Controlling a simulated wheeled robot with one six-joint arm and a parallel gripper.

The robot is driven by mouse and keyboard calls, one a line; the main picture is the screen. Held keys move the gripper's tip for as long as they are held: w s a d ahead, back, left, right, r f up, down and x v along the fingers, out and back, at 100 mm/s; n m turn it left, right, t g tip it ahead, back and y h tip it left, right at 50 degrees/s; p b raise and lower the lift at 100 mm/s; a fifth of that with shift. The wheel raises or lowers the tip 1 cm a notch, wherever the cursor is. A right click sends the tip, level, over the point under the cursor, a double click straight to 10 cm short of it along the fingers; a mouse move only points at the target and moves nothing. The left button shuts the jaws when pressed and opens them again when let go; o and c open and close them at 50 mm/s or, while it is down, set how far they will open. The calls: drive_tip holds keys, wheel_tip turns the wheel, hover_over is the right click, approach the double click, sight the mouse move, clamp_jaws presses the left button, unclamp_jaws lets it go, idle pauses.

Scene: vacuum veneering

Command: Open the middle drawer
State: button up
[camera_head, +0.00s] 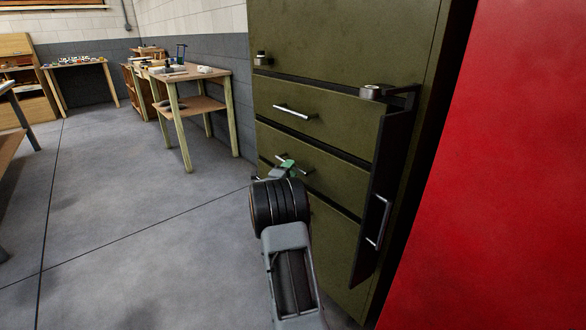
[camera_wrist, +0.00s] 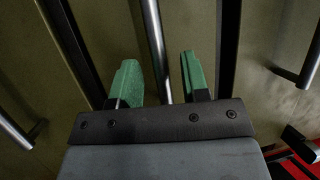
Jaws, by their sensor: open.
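The olive-green cabinet (camera_head: 330,60) stands in front of me with stacked drawers. The upper drawer has a silver bar handle (camera_head: 293,111). The middle drawer's bar handle (camera_head: 308,172) is partly covered by my gripper (camera_head: 288,164). In the wrist view my gripper (camera_wrist: 160,80) is open, with one green finger on each side of this middle handle (camera_wrist: 154,40). The bar passes between the fingers with a gap on both sides. The middle drawer front looks flush with the cabinet. Other handles show in the wrist view at left (camera_wrist: 15,132) and right (camera_wrist: 307,65).
A large red surface (camera_head: 500,180) fills the right. A wooden workbench (camera_head: 190,74) stands behind left. The grey floor (camera_head: 140,220) at left is clear.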

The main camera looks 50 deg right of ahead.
drive_tip(key=shift+x, duration=1.25)
drive_tip(key=shift+c, duration=0.3)
clamp_jaws()
